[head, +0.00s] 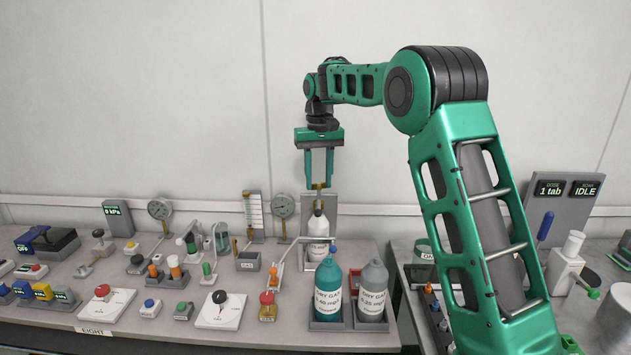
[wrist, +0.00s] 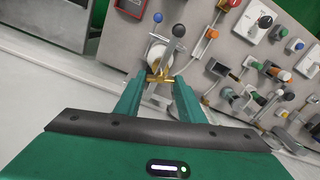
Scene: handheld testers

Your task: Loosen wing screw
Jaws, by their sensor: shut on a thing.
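The brass wing screw (head: 319,187) sits upright above a white bottle (head: 318,228) in a grey stand (head: 331,205) at the back of the bench. In the wrist view the wing screw (wrist: 157,74) shows its gold wings between my fingertips. My gripper (head: 318,183) points straight down, with its two green fingers shut on the wing screw from either side. In the wrist view my gripper (wrist: 158,78) partly hides the screw's lower part and the stand.
A teal bottle (head: 328,287) and a grey bottle (head: 373,290) stand in a holder in front. Several dials, knobs and buttons crowd the bench to the left. The wall is close behind.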

